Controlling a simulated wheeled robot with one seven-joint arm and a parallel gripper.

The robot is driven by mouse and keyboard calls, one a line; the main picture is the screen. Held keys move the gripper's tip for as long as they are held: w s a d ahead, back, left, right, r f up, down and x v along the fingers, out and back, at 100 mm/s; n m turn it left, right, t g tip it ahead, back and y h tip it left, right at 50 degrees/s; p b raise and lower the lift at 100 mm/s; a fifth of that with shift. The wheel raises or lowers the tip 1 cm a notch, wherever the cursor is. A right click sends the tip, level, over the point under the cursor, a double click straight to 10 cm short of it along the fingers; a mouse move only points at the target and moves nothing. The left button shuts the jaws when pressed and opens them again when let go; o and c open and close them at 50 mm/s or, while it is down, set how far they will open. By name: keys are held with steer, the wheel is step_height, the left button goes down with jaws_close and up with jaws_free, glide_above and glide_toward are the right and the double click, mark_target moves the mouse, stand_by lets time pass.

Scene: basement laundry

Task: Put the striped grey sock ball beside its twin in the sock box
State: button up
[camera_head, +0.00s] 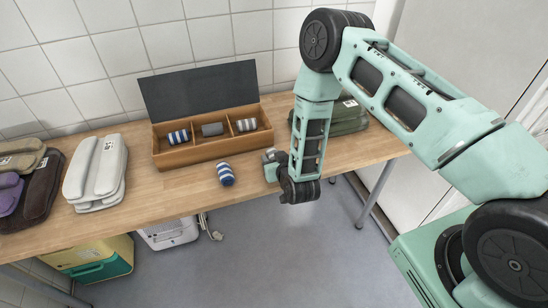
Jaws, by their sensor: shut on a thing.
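The sock box (190,154) is a wooden tray with three compartments and a raised dark lid, standing at the back of the table. A blue-and-white striped sock ball (179,136) lies in its left compartment, a plain dark grey one (212,129) in the middle, and a pale grey striped one (246,125), the twin, in the right. My gripper (271,165) is low over the table, in front and to the right of the box. It is shut on a small greyish thing, taken as the striped grey sock ball; the fingers mostly hide it.
A loose blue-and-white striped sock ball (226,174) lies on the table (160,190) in front of the box, left of my gripper. Folded white cloth (96,172) and dark and purple cloths (36,195) lie at the left. A folded green cloth (346,118) lies behind my arm.

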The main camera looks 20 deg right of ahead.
steer(key=shift+f, duration=0.2)
steer(key=o, duration=1)
steer(key=shift+r, duration=0.1)
